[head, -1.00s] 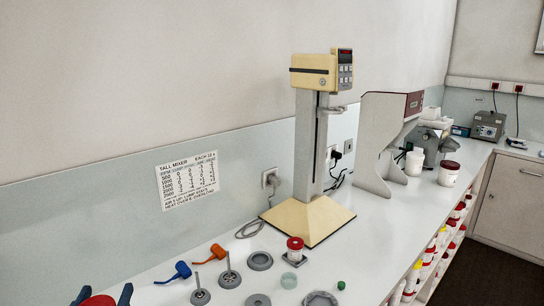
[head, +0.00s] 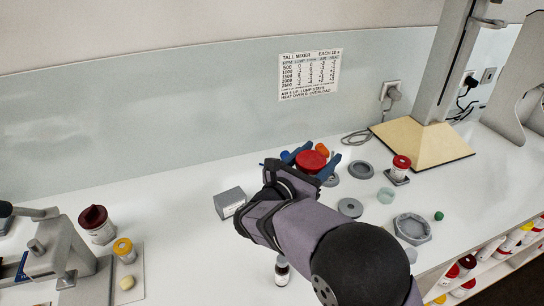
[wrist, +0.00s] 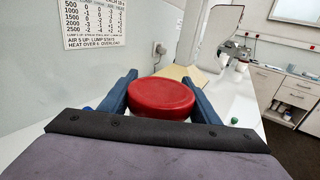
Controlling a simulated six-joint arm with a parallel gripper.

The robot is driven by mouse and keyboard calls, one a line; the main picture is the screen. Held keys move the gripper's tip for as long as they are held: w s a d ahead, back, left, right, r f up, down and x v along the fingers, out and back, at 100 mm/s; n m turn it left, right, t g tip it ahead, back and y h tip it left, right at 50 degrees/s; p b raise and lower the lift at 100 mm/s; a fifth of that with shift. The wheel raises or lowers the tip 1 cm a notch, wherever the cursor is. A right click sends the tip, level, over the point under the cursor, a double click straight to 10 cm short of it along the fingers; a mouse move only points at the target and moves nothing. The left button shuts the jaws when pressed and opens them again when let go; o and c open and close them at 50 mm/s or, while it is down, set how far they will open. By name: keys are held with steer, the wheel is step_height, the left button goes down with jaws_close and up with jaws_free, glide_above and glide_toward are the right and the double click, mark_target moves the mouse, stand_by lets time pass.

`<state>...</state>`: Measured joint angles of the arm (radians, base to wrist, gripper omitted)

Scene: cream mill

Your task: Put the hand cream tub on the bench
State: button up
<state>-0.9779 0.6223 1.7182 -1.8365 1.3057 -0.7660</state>
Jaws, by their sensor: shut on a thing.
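My gripper (head: 310,164) is shut on a tub with a red lid (head: 311,160), taken to be the hand cream tub. In the wrist view the red lid (wrist: 161,97) sits between the two blue fingers (wrist: 160,92). The tub's body below the lid is hidden, so I cannot tell whether it touches the bench. The white bench (head: 180,200) runs along the wall beneath my gripper.
A grey box (head: 230,202) is at left. The mixer's cream base (head: 425,145) stands behind right. Bare bench shows left of the box.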

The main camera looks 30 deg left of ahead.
steer(key=w+d+f+m+g+h, duration=0.1)
steer(key=w+d+m+g+h, duration=0.1)
steer(key=d, duration=0.8)
steer(key=w+d+f+m+g+h+b, duration=0.1)
steer(key=d+h, duration=0.4)
steer(key=d, duration=0.6)
steer(key=w+d+f+m+g+h, duration=0.3)
steer(key=w+d+m+g+h, duration=0.1)
steer(key=d, duration=0.7)
steer(key=shift+w+f+m+g+b, duration=0.25)
steer(key=shift+w+m+b, duration=0.2)
steer(key=shift+m, duration=0.35)
steer(key=shift+f, duration=0.2)
steer(key=shift+f+b, duration=2.45)
steer(key=shift+f, duration=0.7)
steer(key=shift+w+f, duration=0.1)
steer(key=shift+f, duration=0.3)
steer(key=shift+f+b, duration=0.4)
steer(key=shift+b, duration=0.05)
